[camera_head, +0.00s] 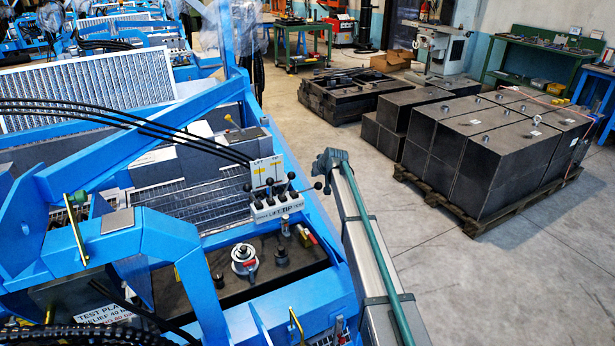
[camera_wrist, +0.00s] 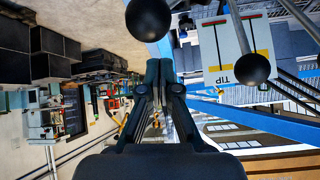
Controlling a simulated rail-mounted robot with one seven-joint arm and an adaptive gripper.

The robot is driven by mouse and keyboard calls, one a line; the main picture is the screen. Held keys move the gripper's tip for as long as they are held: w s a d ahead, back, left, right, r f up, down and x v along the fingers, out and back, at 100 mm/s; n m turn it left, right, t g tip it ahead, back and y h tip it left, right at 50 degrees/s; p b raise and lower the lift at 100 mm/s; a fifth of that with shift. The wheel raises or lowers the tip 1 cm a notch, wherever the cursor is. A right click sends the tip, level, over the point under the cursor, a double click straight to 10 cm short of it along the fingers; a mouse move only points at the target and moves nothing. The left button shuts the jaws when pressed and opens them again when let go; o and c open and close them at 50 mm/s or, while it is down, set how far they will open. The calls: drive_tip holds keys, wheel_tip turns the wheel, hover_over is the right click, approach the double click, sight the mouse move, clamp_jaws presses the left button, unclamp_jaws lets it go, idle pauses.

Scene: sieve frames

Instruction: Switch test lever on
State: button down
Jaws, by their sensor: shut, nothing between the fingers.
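The lever bank (camera_head: 277,207) is a white block labelled LIFT, TIP and TEST on the blue machine, with several black-knobbed levers. The rightmost lever, at the TEST end, has its knob (camera_head: 317,186) out to the right, its rod leaning more than the others. My gripper (camera_head: 328,160) is just above and right of that knob, apart from it as far as I can tell. In the wrist view my gripper (camera_wrist: 165,65) has its dark fingers together and empty. One black knob (camera_wrist: 148,18) is beyond the fingertips; another (camera_wrist: 252,68) is to the right.
A white LIFT/TIP sign plate (camera_head: 266,171) stands behind the levers, with black hoses (camera_head: 150,125) running to it. Blue frame beams (camera_head: 295,185) surround the bank. Dark blocks on a pallet (camera_head: 480,150) stand to the right. The floor (camera_head: 520,260) in front of them is clear.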

drive_tip(key=shift+s+d+f+t+b, duration=0.3)
drive_tip(key=shift+s+d+f+b, duration=0.2)
drive_tip(key=shift+s+f+b, duration=0.4)
drive_tip(key=shift+s+d+f+b, duration=0.3)
drive_tip(key=shift+s, duration=0.15)
drive_tip(key=shift+s+f, duration=0.1)
drive_tip(key=w+a+r, duration=0.1)
drive_tip(key=w+r, duration=0.2)
drive_tip(key=w, duration=0.2)
wheel_tip(320, 180, up, 6)
hover_over(319, 183)
drive_tip(key=s+d, duration=0.2)
drive_tip(key=s, duration=0.1)
drive_tip(key=shift+d+y+b, duration=0.2)
drive_tip(key=shift+y+b, duration=0.1)
drive_tip(key=shift+b, duration=0.1)
